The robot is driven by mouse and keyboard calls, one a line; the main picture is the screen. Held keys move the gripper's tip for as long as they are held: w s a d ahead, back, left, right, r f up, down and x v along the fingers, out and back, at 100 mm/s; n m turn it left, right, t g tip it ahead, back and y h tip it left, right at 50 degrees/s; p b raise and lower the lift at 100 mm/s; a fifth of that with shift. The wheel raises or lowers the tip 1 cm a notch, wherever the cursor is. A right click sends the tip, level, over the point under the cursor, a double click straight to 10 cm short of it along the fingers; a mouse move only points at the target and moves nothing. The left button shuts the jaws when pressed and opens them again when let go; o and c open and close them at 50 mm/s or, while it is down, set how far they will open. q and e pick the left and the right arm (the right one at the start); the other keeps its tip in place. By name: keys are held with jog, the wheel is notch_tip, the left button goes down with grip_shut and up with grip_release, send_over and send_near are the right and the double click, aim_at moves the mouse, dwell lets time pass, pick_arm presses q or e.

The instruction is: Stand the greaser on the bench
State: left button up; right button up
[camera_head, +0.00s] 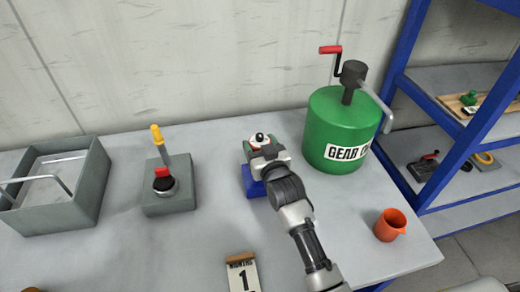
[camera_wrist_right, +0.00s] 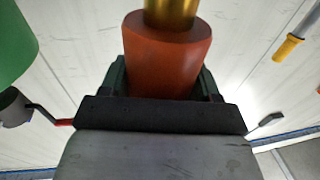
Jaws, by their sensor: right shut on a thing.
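The greaser (camera_wrist_right: 168,62) fills the middle of the right wrist view, with an orange-red round body and a brass-coloured section at the top of the picture. My right gripper (camera_wrist_right: 163,88) is shut on it, with green-edged fingers on both sides of the body. In the head view my right gripper (camera_head: 256,146) is over the back middle of the bench (camera_head: 115,236), at a blue block or stand (camera_head: 251,186). My wrist hides most of the greaser there, and I cannot tell whether it touches the blue block. My left gripper is not in view.
A green gear oil drum (camera_head: 335,125) with a crank stands right of my gripper. An orange jug (camera_head: 389,225) is at front right. A grey block with a yellow-tipped lever (camera_head: 168,200) and a grey bin (camera_head: 88,190) are left.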

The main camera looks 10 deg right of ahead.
jog(key=shift+f+p, duration=0.4)
jog(key=shift+f, duration=0.65)
jog(key=shift+f, duration=0.1)
jog(key=o, duration=1.1)
jog(key=shift+c, duration=0.2)
jog(key=shift+f, duration=0.1)
